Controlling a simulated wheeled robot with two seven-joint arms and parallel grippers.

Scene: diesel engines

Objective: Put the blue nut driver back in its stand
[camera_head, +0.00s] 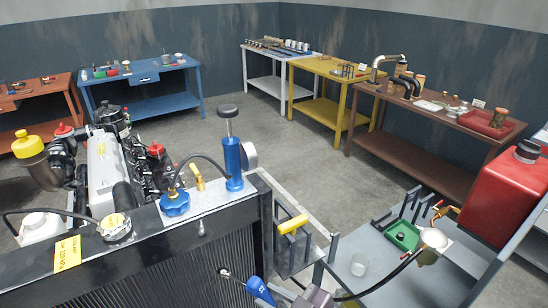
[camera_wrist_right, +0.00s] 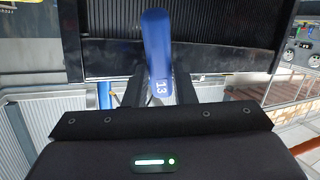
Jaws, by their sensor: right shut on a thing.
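The blue nut driver (camera_head: 260,290) is at the bottom of the head view, in front of the radiator's dark grille. Its blue handle, marked 13, also shows in the right wrist view (camera_wrist_right: 157,45). My right gripper (camera_head: 286,294) is shut on it; in the wrist view the two dark fingers (camera_wrist_right: 160,92) stand on either side of the handle. A dark slotted bracket (camera_head: 284,250) at the radiator's right side, with a yellow-handled tool (camera_head: 293,224) at its top, looks like the stand. The driver is below and left of it, apart from it. My left gripper is out of view.
The radiator (camera_head: 150,262) fills the lower left, with a blue cap (camera_head: 175,203) and blue pump (camera_head: 233,160) on top. A grey shelf (camera_head: 385,275) at right holds a green tray (camera_head: 402,236), a clear cup (camera_head: 360,264) and a red tank (camera_head: 505,195).

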